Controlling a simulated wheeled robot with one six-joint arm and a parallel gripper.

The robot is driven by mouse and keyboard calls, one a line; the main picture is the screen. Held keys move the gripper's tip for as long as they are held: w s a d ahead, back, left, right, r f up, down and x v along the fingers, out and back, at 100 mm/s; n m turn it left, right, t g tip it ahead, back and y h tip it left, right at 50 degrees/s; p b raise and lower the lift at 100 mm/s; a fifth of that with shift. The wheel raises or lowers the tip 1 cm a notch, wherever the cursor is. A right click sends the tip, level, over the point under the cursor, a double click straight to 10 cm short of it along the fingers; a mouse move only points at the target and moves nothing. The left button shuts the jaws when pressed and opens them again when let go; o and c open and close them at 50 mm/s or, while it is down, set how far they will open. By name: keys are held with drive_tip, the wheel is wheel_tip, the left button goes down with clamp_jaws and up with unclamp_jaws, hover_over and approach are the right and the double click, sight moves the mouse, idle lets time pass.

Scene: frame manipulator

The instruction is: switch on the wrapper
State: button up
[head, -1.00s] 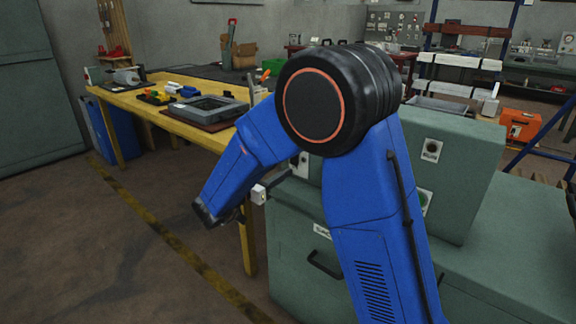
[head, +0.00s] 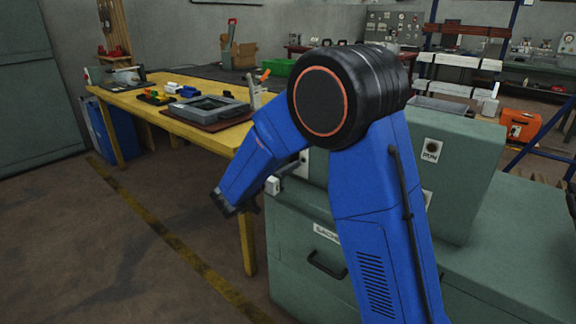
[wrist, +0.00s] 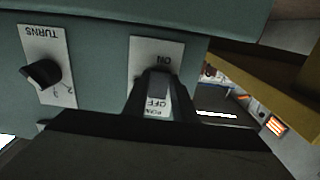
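The wrapper's grey-green control face (wrist: 95,70) fills the upper left of the wrist view, upside down. It bears a white plate marked ON and OFF (wrist: 143,50) and a black TURNS knob (wrist: 42,73). My gripper (wrist: 158,82) is in front of the ON/OFF plate. A grey lever-like piece shows between its dark fingers, with the OFF lettering below; I cannot tell whether they touch it.
A green cabinet (head: 300,250) with a handle stands below the machine. A yellow workbench (head: 215,138) with a grey tray (head: 208,108) and small parts lies behind my arm. The floor (head: 120,250) at left is free, crossed by a yellow line.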

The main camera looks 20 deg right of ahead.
drive_tip(key=shift+f+t+h, duration=0.15)
drive_tip(key=shift+t+h, duration=0.15)
drive_tip(key=shift+h, duration=0.2)
drive_tip(key=o, duration=1.1)
drive_tip(key=shift+c, duration=0.2)
drive_tip(key=v, duration=1.7)
drive_tip(key=shift+s+a, duration=0.1)
drive_tip(key=shift+a, duration=0.05)
